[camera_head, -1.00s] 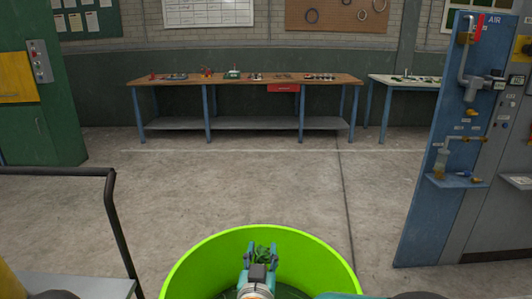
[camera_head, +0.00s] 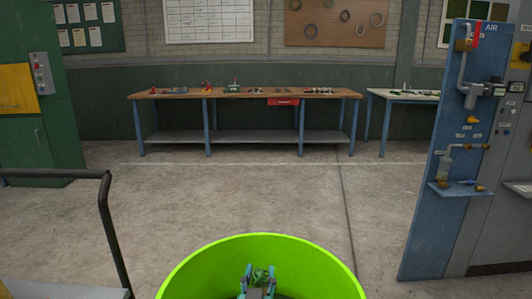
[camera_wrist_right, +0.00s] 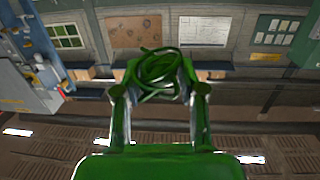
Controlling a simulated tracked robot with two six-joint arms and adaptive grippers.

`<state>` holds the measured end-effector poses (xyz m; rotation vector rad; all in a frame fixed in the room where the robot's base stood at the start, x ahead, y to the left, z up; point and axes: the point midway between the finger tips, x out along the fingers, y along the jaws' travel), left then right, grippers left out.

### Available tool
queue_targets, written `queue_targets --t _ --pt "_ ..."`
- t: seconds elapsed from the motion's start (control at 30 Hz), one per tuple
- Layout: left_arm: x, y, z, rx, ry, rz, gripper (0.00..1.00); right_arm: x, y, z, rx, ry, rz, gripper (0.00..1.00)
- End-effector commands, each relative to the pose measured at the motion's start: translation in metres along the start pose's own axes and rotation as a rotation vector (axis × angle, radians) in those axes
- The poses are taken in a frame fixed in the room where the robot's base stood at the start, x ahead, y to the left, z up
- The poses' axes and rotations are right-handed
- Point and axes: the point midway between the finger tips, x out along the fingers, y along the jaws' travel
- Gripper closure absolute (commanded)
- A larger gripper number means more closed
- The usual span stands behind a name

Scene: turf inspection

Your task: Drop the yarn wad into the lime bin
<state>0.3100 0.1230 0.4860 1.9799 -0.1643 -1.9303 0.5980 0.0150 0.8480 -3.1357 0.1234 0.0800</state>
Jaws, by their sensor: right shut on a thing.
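The lime bin (camera_head: 190,275) stands at the bottom centre of the head view, its round rim open upward. My right gripper (camera_head: 259,271) is over the bin's opening, inside the outline of the rim. It is shut on the yarn wad (camera_head: 261,275), a tangled green bundle. In the right wrist view the yarn wad (camera_wrist_right: 157,72) sits between the two fingertips of my right gripper (camera_wrist_right: 160,85), with loose strands sticking out. The bin's floor is mostly hidden by the gripper and the frame's edge. My left gripper is not in view.
A black-railed cart (camera_head: 108,225) stands left of the bin. A blue panel with air fittings (camera_head: 440,180) stands at the right. A wooden workbench (camera_head: 240,93) and a white table (camera_head: 405,95) are along the far wall. The concrete floor between is clear.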

Motion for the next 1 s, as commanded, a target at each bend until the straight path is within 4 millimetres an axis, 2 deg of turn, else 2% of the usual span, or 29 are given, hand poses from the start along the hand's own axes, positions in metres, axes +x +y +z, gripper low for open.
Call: queue_targets --t 0.03,0.07,0.23,0.63,1.0 --pt "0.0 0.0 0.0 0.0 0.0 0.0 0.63 0.0 0.0 0.0 0.0 0.0 0.0 0.84" --pt "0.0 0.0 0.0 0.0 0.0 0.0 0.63 0.0 0.0 0.0 0.0 0.0 0.0 0.58" --pt "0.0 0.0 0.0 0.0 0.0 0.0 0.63 0.0 0.0 0.0 0.0 0.0 0.0 0.31" --pt "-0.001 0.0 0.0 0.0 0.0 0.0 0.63 -0.006 0.0 0.0 -0.001 -0.001 -0.001 0.31" --pt "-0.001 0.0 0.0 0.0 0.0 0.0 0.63 -0.059 -0.001 0.001 -0.001 -0.001 -0.003 0.31"
